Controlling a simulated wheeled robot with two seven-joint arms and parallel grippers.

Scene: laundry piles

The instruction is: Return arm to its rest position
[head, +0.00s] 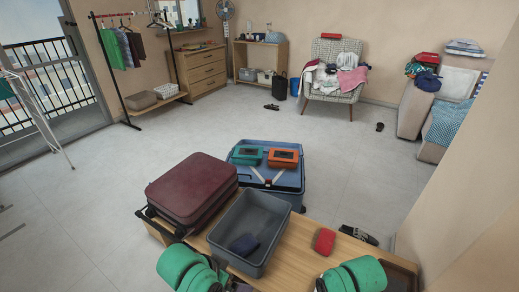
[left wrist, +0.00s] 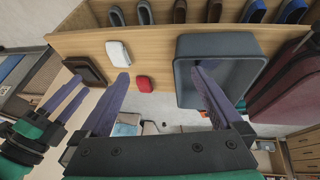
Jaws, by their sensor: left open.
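My left gripper (left wrist: 161,72) is open and empty in the left wrist view, its two purple-grey fingers spread wide. In the head view my green left arm comes in at the bottom, in front of the bench, and its fingers are hard to make out there. My right gripper (left wrist: 82,84) shows at the left of the left wrist view, its two fingers apart with nothing seen between them. In the head view the right arm is at the bottom right, its fingers hidden. Both arms are low, close to the bench (head: 290,262).
On the bench are a grey bin (head: 222,238) with a dark blue cloth (head: 243,244), a maroon suitcase (head: 190,187) and a red pouch (head: 324,241). Beyond stands a blue case (head: 286,180) with teal and orange pouches. The floor behind is mostly clear.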

